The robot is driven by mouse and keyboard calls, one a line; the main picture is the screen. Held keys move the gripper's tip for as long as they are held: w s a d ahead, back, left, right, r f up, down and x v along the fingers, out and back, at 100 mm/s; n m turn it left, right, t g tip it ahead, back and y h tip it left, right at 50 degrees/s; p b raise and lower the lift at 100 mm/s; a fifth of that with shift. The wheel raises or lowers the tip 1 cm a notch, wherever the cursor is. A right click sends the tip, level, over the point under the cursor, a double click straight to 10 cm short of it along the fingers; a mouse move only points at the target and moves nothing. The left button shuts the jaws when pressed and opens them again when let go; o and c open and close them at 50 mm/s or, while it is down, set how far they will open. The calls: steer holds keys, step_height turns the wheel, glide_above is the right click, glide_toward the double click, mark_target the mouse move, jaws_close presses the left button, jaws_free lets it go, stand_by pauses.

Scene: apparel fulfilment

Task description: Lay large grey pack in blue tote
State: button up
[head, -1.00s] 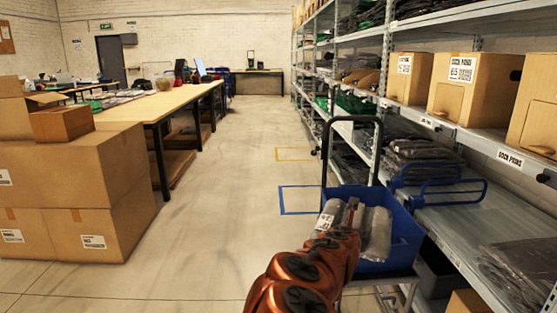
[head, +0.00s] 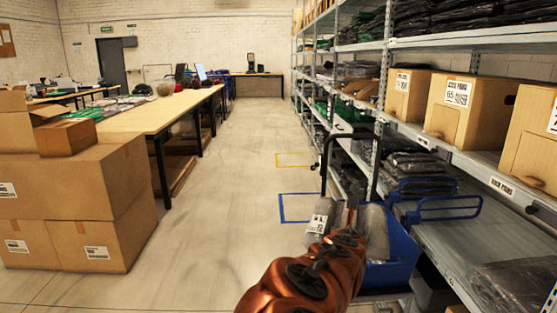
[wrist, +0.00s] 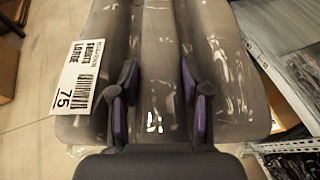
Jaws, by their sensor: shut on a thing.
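The large grey pack (head: 376,232) is a clear-wrapped grey bundle with a white label. My gripper (wrist: 157,95) is shut on the pack's middle, with the purple-padded fingers pressed into it. The pack fills much of the wrist view (wrist: 215,50), and its label there reads "LARGE" and "75". In the head view, the gripper is partly hidden by my orange arm. The blue tote (head: 404,252) stands on a cart at the right, behind and beside the pack. The pack overlaps the tote's left part in the picture and reaches past it to the left. The tote's inside is mostly hidden.
The cart's dark handle (head: 324,160) rises behind the tote. Shelving (head: 470,160) with cardboard bins and bagged garments runs close along the right. Stacked cartons (head: 75,200) and a long table (head: 150,115) stand left. The floor aisle (head: 215,180) between is clear.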

step_height(320, 180, up, 22)
steer(key=p, duration=2)
steer(key=f+n+y, duration=0.1)
steer(key=f, duration=0.3)
steer(key=w+f+n+y, duration=0.1)
steer(key=f, duration=0.3)
steer(key=w+f+n+y, duration=0.1)
steer(key=f, duration=0.3)
steer(key=shift+w+a+f+t+y, duration=0.15)
steer(key=shift+w+a+t+y, duration=0.05)
steer(key=shift+w+t+y, duration=0.1)
steer(key=shift+d+f, duration=0.2)
steer(key=shift+f, duration=0.45)
step_height(320, 180, up, 14)
steer(key=s+f+m+h, duration=0.1)
steer(key=s+m+h, duration=0.2)
steer(key=h, duration=0.1)
steer(key=w+f+n+y, duration=0.1)
steer(key=f, duration=0.3)
steer(key=w+f+n+y, duration=0.1)
steer(key=f, duration=0.3)
steer(key=w+f+n+y, duration=0.1)
steer(key=f+y, duration=0.1)
steer(key=f, duration=0.2)
steer(key=shift+f, duration=0.5)
